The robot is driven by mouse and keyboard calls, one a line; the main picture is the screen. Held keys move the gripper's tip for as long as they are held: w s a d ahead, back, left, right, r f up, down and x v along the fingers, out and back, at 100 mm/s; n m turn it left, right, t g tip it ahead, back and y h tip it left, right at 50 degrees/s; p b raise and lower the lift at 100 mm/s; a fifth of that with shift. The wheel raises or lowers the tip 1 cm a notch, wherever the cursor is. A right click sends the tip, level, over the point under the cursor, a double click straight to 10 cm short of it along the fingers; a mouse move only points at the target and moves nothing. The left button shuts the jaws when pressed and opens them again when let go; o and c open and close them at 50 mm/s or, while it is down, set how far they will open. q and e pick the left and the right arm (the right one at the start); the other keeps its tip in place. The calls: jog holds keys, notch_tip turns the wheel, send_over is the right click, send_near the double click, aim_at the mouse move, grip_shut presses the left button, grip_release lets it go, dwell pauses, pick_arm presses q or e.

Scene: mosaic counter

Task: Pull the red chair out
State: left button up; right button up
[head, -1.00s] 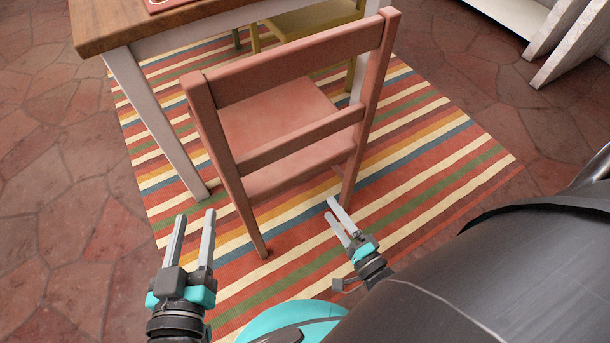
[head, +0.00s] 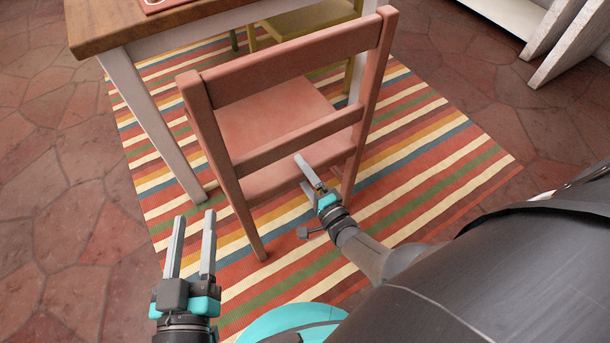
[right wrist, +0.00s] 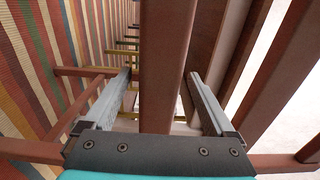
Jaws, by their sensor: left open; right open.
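The red chair (head: 275,115) stands upright at the table, its back toward me and its seat partly under the tabletop. My right gripper (head: 303,171) is open at the chair's back, below the lower back rail and left of the right rear post. In the right wrist view a red chair bar (right wrist: 165,65) shows between the open fingers (right wrist: 158,74); I cannot tell whether they touch it. My left gripper (head: 194,215) is open and empty, left of the chair's left rear leg and apart from it.
The wooden table (head: 110,25) with white legs stands beyond the chair. A yellow chair (head: 305,22) is behind it. A striped rug (head: 440,160) lies under the furniture. Stone floor (head: 50,190) is clear at left. White shelving (head: 565,45) stands at upper right.

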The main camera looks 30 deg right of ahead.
grip_shut()
dwell(0.8)
